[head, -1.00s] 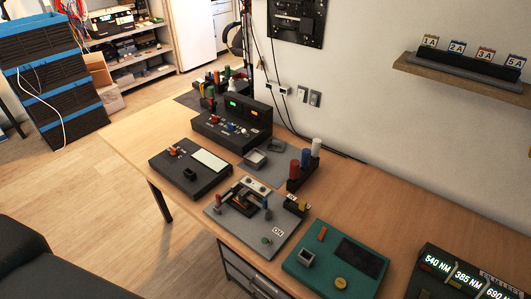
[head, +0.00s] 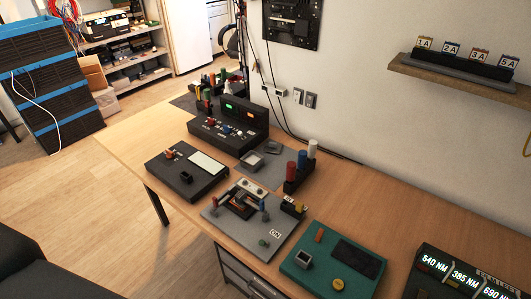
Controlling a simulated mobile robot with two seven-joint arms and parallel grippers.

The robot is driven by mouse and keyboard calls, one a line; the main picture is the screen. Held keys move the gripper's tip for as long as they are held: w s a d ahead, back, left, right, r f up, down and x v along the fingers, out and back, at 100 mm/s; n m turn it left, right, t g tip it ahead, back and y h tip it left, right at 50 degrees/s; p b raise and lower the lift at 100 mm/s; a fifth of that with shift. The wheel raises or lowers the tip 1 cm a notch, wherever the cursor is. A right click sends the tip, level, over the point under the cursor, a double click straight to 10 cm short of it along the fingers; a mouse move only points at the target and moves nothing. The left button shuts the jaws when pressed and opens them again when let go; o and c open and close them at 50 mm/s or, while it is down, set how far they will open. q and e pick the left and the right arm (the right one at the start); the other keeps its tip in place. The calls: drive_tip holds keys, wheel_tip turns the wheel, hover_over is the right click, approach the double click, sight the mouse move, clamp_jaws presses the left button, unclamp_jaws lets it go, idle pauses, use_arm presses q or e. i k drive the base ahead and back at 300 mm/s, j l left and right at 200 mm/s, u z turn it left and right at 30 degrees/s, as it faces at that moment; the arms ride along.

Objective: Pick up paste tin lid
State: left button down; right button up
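I cannot tell for sure which thing is the paste tin lid. A small round yellow piece (head: 338,284) lies on the front part of the green board (head: 299,280) and could be a tin or its lid. A small square grey cup (head: 303,259) stands on the same board, to its left. Neither of my grippers is in view, and nothing is seen held.
The wooden bench (head: 400,235) carries a black console (head: 228,128), a dark box with a white panel (head: 187,170), a grey switch board (head: 270,238) and a lit display (head: 460,275). A shelf (head: 455,78) holds labelled fuses. Bare wood lies behind the green board.

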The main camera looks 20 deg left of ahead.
sight(272, 147)
drive_tip(key=z, duration=0.6)
drive_tip(key=j+z, duration=0.45)
drive_tip(key=k+j+z, duration=0.15)
drive_tip(key=z, duration=0.35)
drive_tip(key=k+j+z, duration=0.15)
drive_tip(key=j, duration=0.15)
drive_tip(key=k+j+z, duration=0.15)
drive_tip(key=j, duration=0.2)
drive_tip(key=k+j+z, duration=0.3)
drive_tip(key=k+j, duration=0.15)
drive_tip(key=j, duration=0.15)
drive_tip(key=k+j+z, duration=0.1)
drive_tip(key=k+j, duration=0.15)
drive_tip(key=j, duration=0.15)
drive_tip(key=k+j, duration=0.9)
